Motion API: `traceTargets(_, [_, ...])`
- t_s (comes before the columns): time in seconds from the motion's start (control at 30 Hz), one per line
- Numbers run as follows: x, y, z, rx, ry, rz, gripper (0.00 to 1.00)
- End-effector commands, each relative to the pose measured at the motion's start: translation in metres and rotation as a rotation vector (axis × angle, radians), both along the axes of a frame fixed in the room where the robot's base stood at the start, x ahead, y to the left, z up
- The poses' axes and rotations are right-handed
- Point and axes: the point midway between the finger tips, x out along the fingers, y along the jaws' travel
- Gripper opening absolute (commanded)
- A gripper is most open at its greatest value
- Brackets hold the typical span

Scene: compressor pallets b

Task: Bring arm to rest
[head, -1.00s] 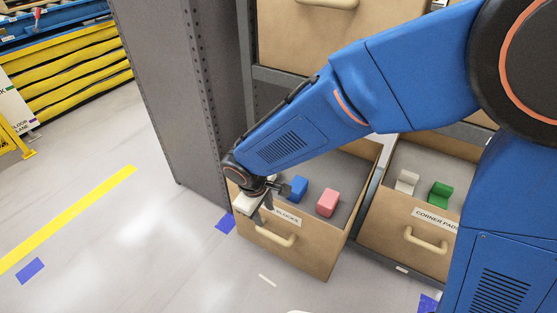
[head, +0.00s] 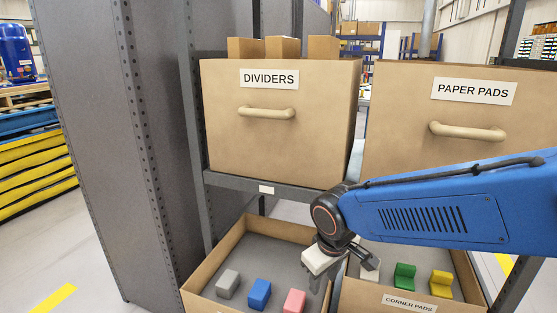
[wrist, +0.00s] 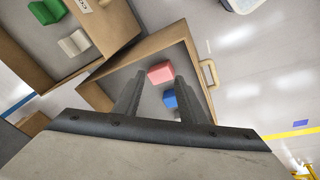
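My arm reaches in from the right in the head view. My gripper (head: 343,272) hangs above the border between two open bins. In the wrist view my gripper (wrist: 159,80) shows two dark fingers apart, with nothing held between them. Below lies the left bin (head: 247,226) with a grey block (head: 228,284), a blue block (head: 260,294) and a pink block (head: 294,302). The wrist view shows the pink block (wrist: 161,73) and blue block (wrist: 170,98) far below the fingers.
The corner pads bin (head: 408,305) holds white, green (head: 404,277) and yellow (head: 441,283) pieces. Above stand the dividers bin (head: 280,150) and paper pads bin (head: 465,135) on a shelf (head: 272,190).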

Motion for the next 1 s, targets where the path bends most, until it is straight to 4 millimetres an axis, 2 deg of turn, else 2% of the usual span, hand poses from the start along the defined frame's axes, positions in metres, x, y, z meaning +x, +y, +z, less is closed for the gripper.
traceTargets(0.03, [-0.004,-0.018,0.008,0.015,-0.012,-0.044,0.38])
traceTargets(0.2, [-0.024,-0.066,0.026,0.056,-0.038,-0.169,0.38])
traceTargets(0.5, [-0.072,-0.135,0.046,0.127,-0.098,-0.383,0.38])
traceTargets(0.7, [-0.106,-0.165,0.052,0.165,-0.139,-0.506,0.38])
traceTargets(0.8, [-0.119,-0.173,0.052,0.179,-0.153,-0.549,0.38])
traceTargets(1.0, [-0.13,-0.179,0.052,0.189,-0.167,-0.585,0.38])
